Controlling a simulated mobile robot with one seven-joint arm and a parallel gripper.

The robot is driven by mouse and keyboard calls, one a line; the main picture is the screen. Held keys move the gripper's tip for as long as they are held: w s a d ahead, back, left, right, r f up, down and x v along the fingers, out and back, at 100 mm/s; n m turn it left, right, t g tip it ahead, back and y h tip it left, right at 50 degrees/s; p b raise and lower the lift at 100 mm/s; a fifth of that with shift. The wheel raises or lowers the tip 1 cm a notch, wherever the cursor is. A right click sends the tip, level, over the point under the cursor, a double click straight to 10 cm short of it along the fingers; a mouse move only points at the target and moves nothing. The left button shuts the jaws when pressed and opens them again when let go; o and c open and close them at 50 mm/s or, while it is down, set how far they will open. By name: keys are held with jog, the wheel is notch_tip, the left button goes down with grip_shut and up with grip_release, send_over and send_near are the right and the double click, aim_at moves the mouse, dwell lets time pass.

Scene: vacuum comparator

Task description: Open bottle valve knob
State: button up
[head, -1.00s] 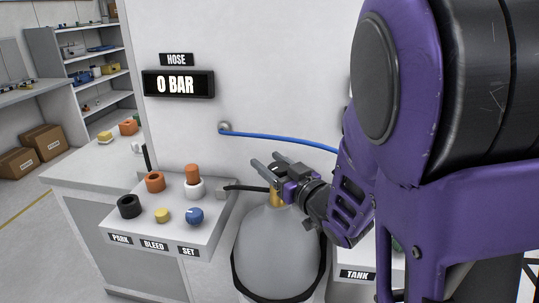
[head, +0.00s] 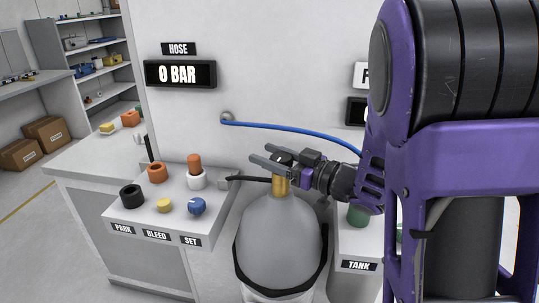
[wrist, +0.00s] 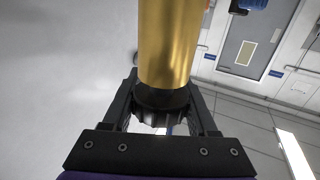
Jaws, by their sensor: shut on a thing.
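The grey gas bottle (head: 280,235) stands in front of the white wall, with a brass valve (head: 281,186) on its neck. The brass valve body also fills the top of the wrist view (wrist: 170,45). The dark, ribbed valve knob (wrist: 162,112) sits at the end of the brass body. My gripper (head: 272,156) is at the top of the valve, reaching in from the right. In the wrist view its two fingers lie on either side of the knob, shut on it. The knob is mostly hidden by the fingers in the head view.
A blue hose (head: 290,131) runs along the wall. The display (head: 180,74) reads 0 BAR. A TANK-labelled bench (head: 358,266) stands right.

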aim_at(291, 164)
jog(key=o, duration=1.4)
jog(key=shift+f, duration=0.1)
jog(key=v, duration=0.7)
jog(key=shift+s+d, duration=0.15)
